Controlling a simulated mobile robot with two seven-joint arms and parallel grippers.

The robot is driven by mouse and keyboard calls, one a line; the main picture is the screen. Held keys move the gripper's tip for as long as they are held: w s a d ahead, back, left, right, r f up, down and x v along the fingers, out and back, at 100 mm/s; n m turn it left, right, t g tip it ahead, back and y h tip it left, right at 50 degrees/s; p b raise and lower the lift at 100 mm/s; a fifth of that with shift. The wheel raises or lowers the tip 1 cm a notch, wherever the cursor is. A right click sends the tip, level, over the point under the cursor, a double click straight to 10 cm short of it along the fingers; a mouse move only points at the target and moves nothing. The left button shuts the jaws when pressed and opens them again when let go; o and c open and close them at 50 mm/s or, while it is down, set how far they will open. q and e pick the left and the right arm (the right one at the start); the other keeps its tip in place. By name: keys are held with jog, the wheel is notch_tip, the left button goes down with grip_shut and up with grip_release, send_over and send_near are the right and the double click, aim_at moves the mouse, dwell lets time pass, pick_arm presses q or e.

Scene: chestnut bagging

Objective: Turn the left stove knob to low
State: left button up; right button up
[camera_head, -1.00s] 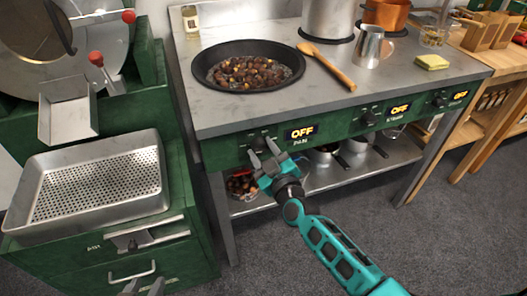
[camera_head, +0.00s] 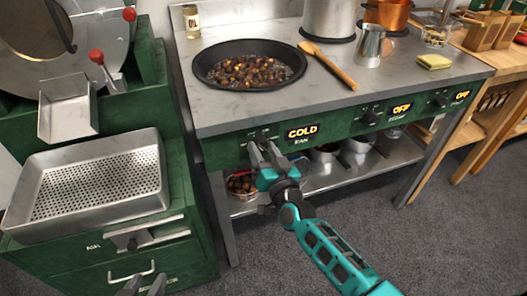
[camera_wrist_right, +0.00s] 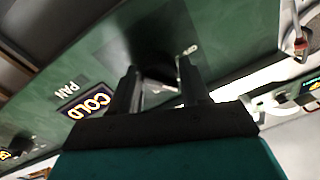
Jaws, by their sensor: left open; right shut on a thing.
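The left stove knob (camera_wrist_right: 158,68) is a dark knob on the green front panel of the stove (camera_head: 232,151). In the head view it is mostly hidden behind my right gripper (camera_head: 260,152). The right wrist view shows my right gripper (camera_wrist_right: 162,88) shut on the knob, one finger on each side.
A black pan (camera_head: 250,68) of chestnuts stands above the knob, with a wooden spoon (camera_head: 330,66) beside it. Two more displays further right read OFF. A perforated steel tray (camera_head: 90,188) sits on the green machine at left. Pots stand on the lower shelf (camera_head: 310,178).

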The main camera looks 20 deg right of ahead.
jog(key=shift+d+m, duration=0.2)
jog(key=shift+m, duration=0.5)
jog(key=o, duration=0.9)
jog(key=shift+o, duration=0.5)
jog(key=shift+a, duration=0.1)
jog(key=shift+s, duration=0.1)
